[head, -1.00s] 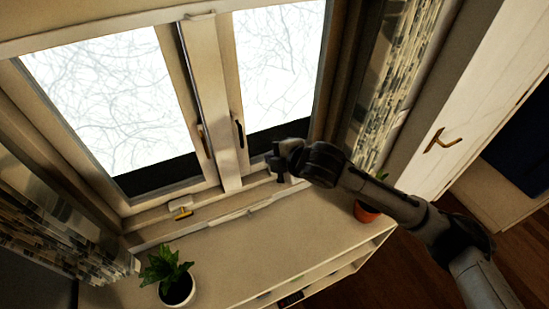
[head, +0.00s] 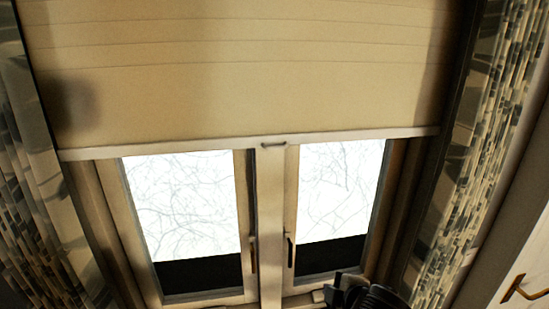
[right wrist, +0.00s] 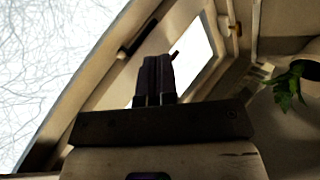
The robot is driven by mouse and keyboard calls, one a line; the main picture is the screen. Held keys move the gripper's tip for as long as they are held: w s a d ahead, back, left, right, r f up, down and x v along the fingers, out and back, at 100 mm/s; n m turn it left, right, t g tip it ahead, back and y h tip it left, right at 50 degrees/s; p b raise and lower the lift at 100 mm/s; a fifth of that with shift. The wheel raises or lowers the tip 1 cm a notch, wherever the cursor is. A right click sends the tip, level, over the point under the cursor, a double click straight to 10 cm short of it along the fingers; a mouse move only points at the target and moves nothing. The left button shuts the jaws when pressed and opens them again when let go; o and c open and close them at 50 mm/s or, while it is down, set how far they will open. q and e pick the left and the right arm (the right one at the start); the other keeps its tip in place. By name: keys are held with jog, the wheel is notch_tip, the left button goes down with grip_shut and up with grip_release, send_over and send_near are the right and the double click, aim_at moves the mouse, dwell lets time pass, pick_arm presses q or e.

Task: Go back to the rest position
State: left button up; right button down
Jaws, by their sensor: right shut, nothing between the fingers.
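My right gripper (right wrist: 155,78) is shut and empty in the right wrist view, its two dark fingers together in front of the window (right wrist: 45,50). In the head view, only the top of my right gripper (head: 345,283) shows at the bottom edge, in front of the lower right part of the window frame. I cannot make out contact with the window there. My left gripper is in neither view.
A beige blind (head: 240,75) hangs over the window's upper part. Two dark handles (head: 289,250) sit at the window's middle. Curtains (head: 478,170) hang at both sides. A door handle (head: 522,290) is at lower right. A plant (right wrist: 290,90) shows in the wrist view.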

jog(key=s+d+r+m+t+h+p, duration=0.2)
jog(key=s+d+r+m+t+h, duration=0.15)
jog(key=s+r+m, duration=0.6)
jog(key=s+d+f+m+g+p, duration=0.2)
jog(key=s+f+g, duration=0.3)
jog(key=s+f, duration=0.7)
jog(key=s+d+f+m+g+p, duration=0.2)
jog(key=s+f+m+g+p, duration=0.1)
jog(key=s+f, duration=0.9)
jog(key=s+g+p, duration=0.1)
jog(key=s, duration=0.4)
jog(key=shift+s+d+f+g+p, duration=0.15)
jog(key=shift+s+g+p, duration=0.2)
